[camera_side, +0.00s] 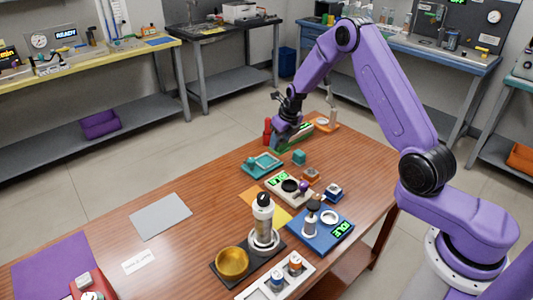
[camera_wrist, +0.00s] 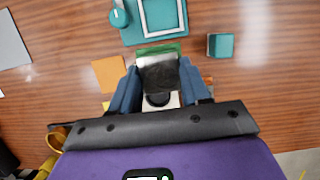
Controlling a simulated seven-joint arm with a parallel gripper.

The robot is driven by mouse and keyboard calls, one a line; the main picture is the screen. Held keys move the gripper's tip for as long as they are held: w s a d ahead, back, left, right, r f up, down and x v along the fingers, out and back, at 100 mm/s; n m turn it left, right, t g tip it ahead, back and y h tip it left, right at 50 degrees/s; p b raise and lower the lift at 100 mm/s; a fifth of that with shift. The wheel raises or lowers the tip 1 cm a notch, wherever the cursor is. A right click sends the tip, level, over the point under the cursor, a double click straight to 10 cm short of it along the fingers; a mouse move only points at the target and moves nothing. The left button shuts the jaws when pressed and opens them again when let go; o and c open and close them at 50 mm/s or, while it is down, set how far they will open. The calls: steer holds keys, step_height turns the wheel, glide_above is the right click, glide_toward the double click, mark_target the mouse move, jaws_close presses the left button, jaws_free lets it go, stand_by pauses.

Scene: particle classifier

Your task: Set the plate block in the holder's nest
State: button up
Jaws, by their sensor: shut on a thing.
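My gripper (camera_wrist: 160,88) is shut on the plate block (camera_wrist: 158,72), a dark grey piece with a green edge between the two blue fingers. In the side view my gripper (camera_side: 290,132) is over the far part of the table, with the green block (camera_side: 296,138) at its fingers; the block looks held above the table. The teal holder (camera_wrist: 136,36) has a pale square frame around its nest and lies just beyond the block in the wrist view. In the side view the holder (camera_side: 246,168) is below and left of my gripper. The nest looks empty.
A teal cube (camera_wrist: 221,45) stands right of the holder. A device with a green display (camera_side: 281,179), an orange card (camera_wrist: 108,73) and a blue device (camera_side: 335,232) lie nearer.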

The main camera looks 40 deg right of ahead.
steer(key=w+f, duration=0.6)
steer(key=w, duration=0.1)
steer(key=shift+d, duration=0.4)
steer(key=shift+w+f, duration=0.6)
steer(key=shift+f, duration=1.55)
steer(key=shift+f, duration=0.1)
steer(key=o, duration=1.2)
steer(key=shift+s, duration=0.1)
steer(key=v, duration=1.2)
